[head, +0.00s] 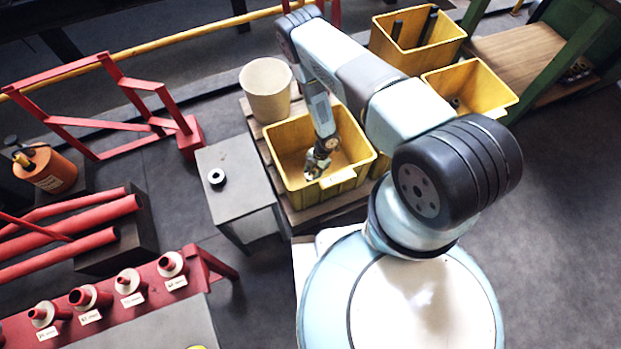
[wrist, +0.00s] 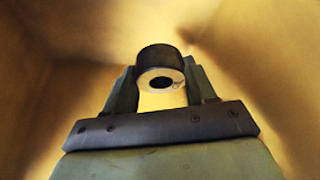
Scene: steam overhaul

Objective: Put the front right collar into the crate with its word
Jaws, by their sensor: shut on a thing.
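My gripper (head: 316,170) is down inside a yellow crate (head: 308,197) in the head view. In the wrist view my gripper (wrist: 160,85) is shut on a dark collar (wrist: 160,58) with a pale end face and a round hole. The crate's yellow walls surround it there. I cannot tell whether the collar touches the crate floor. The crate has a white label (head: 338,179) on its near side; its word is too small to read. Another dark collar (head: 216,176) stands on a grey cabinet (head: 232,200) left of the crate.
A yellow crate (head: 492,108) is to the right, and another (head: 391,58) holding dark bars is behind. A beige bin (head: 266,88) stands behind the near crate. A red rack with labelled flanged parts (head: 128,281) is at the lower left.

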